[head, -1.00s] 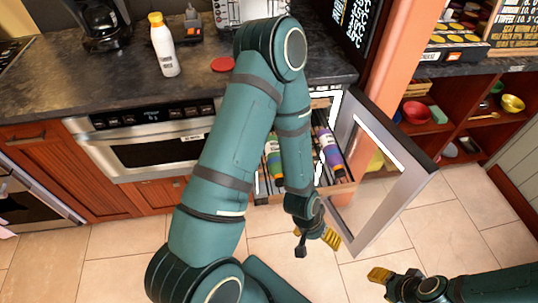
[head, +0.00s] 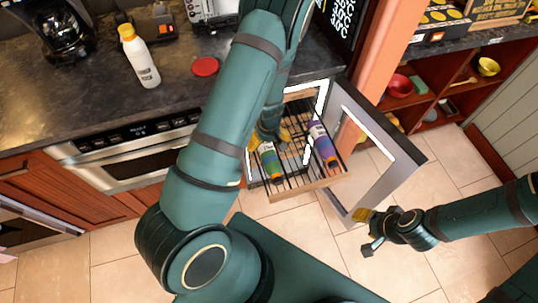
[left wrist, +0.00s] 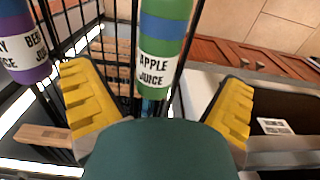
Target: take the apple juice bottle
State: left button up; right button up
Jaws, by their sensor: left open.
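The apple juice bottle (head: 271,165) is green with a blue band and lies on a wire rack in the open lower compartment. In the left wrist view its labelled end (left wrist: 160,65) shows at top centre, between and beyond my yellow fingers. My left gripper (head: 268,137) is at the bottle's far end in the head view, partly hidden by my arm. In the left wrist view the gripper (left wrist: 160,105) is open, one finger on each side of the bottle's line, not closed on it. My right gripper (head: 368,232) is open and empty near the compartment door.
A purple berry juice bottle (head: 322,145) lies on the same rack, to the right. The wooden-fronted rack (head: 310,187) is pulled out. The glass door (head: 375,150) stands open at right. A white bottle (head: 140,60) stands on the dark counter (head: 70,100). The floor in front is clear.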

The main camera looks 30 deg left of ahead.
aim_at(269, 152)
pick_arm(q)
notch_tip(269, 152, down, 2)
jog(key=shift+f, duration=0.25)
jog(key=shift+f+b, duration=0.9)
jog(key=shift+f, duration=1.95)
jog(key=shift+r, duration=0.1)
jog(key=c, duration=1.4)
